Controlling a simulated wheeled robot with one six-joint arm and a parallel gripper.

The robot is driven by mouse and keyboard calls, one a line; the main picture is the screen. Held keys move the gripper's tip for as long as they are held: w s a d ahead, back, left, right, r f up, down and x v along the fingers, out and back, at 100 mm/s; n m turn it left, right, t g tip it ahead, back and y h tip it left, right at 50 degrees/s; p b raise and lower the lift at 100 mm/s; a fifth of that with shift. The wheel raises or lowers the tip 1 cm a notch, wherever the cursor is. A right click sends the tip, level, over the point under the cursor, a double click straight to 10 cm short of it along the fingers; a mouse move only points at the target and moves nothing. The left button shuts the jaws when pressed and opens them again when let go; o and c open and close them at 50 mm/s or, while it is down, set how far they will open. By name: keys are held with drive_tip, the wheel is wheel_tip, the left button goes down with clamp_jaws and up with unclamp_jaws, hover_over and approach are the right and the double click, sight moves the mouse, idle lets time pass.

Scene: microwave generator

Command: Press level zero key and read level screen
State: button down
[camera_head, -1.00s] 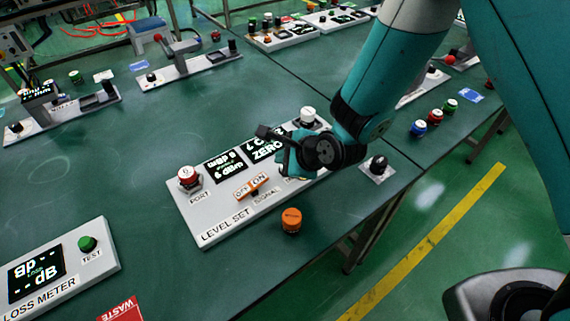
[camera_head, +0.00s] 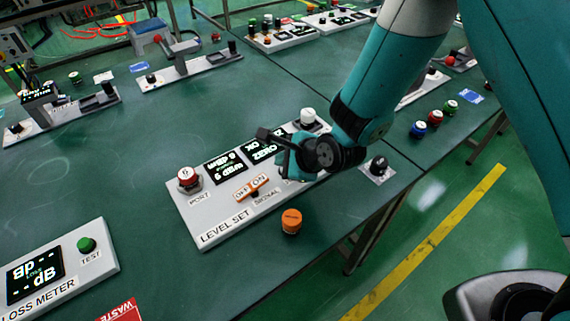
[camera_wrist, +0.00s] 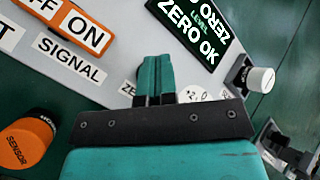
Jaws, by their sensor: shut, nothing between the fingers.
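The grey level set panel (camera_head: 215,228) lies on the green bench. Its level screen (camera_head: 265,150) is partly behind my arm in the head view; in the wrist view the level screen (camera_wrist: 190,30) reads "ZERO OK" under LEVEL, with an upside-down copy above. My gripper (camera_head: 291,176) is over the panel's right part, pointing down. In the wrist view my gripper (camera_wrist: 155,65) is shut and empty, beside a partly covered label starting "ZE" (camera_wrist: 129,88). The zero key is hidden behind the fingers; I cannot tell whether they touch it.
An orange OFF/ON switch (camera_head: 252,187) and red-and-white port knob (camera_head: 189,179) are left of my gripper. An orange sensor cap (camera_head: 291,221) stands in front of the panel. A white-topped connector (camera_head: 308,117) is behind; a black knob (camera_head: 378,166) is right. The loss meter (camera_head: 62,275) is front left.

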drive_tip(key=shift+r+p, duration=0.55)
drive_tip(key=shift+r, duration=0.25)
drive_tip(key=shift+r, duration=0.15)
wheel_tip(320, 180, up, 5)
drive_tip(key=p, duration=0.4)
idle(0.4)
drive_tip(key=s+d+r+n+g, duration=0.2)
drive_tip(key=s+d+r+n, duration=0.15)
drive_tip(key=r+n, duration=0.3)
drive_tip(key=s+d+r+n+g, duration=0.1)
drive_tip(key=s+d+r+n, duration=0.1)
drive_tip(key=s+r+n, duration=0.45)
drive_tip(key=s+d+r+n+g+h, duration=0.2)
drive_tip(key=s+d+r+n+g, duration=0.1)
drive_tip(key=s+d+r+n, duration=0.5)
drive_tip(key=s+r+n, duration=0.1)
drive_tip(key=s+n, duration=0.2)
drive_tip(key=n, duration=0.1)
drive_tip(key=shift+s+r, duration=0.25)
drive_tip(key=shift+s, duration=0.1)
